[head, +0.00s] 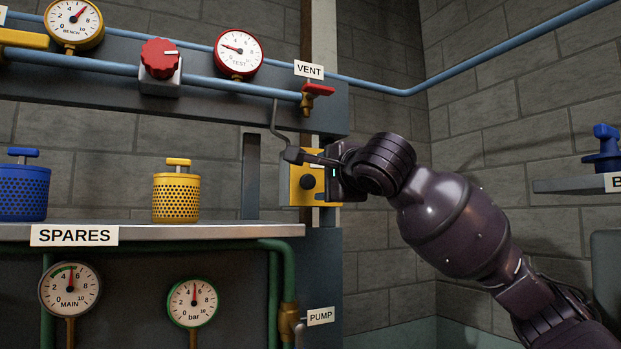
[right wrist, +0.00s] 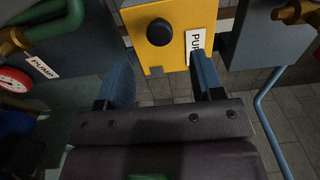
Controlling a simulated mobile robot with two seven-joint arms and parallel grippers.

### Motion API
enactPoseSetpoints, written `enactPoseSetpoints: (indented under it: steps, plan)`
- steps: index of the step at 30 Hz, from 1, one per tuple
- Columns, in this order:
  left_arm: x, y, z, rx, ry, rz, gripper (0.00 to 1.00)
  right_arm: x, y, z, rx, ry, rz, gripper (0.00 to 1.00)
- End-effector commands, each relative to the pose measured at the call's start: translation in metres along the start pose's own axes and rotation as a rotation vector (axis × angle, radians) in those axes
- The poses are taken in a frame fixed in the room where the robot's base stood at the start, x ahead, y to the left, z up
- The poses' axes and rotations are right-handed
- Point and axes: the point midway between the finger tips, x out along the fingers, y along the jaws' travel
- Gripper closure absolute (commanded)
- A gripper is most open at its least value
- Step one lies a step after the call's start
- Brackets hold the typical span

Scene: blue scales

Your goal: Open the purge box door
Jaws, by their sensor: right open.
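The purge box is a yellow box (head: 296,196) on the grey post, right of the spares shelf. It has a round black knob (head: 307,182) on its front. My right gripper (head: 315,159) is in front of the box and partly covers it. In the right wrist view the yellow box (right wrist: 184,16) and its black knob (right wrist: 160,32) lie beyond the open, empty fingers (right wrist: 162,80), with the knob roughly in line with the gap. The door looks shut. My left gripper is not in view.
A red-handled vent valve (head: 317,90) and a blue pipe run above the box. The spares shelf (head: 270,230) at left holds a yellow canister (head: 176,192) and a blue canister (head: 24,190). A pump valve (head: 290,312) is below.

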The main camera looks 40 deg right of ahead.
Motion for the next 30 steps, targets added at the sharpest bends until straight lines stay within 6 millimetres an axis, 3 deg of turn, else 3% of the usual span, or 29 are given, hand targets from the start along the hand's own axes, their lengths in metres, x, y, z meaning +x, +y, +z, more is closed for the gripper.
enactPoseSetpoints:
  steps: [6,12,25,26,30]
  plan:
    - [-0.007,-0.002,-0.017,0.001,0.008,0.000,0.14,0.037,-0.003,0.000,0.002,0.000,0.000,0.39]
    - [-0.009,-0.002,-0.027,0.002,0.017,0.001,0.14,0.060,-0.002,0.000,0.002,0.000,0.000,0.39]
    - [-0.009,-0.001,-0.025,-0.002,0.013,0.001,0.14,0.070,0.000,0.000,0.000,0.000,0.000,0.39]
    - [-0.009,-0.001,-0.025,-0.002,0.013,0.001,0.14,0.069,0.000,0.000,0.000,0.000,0.000,0.41]
    - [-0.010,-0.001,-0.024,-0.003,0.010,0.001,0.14,0.069,0.000,0.000,0.000,0.000,0.000,0.62]
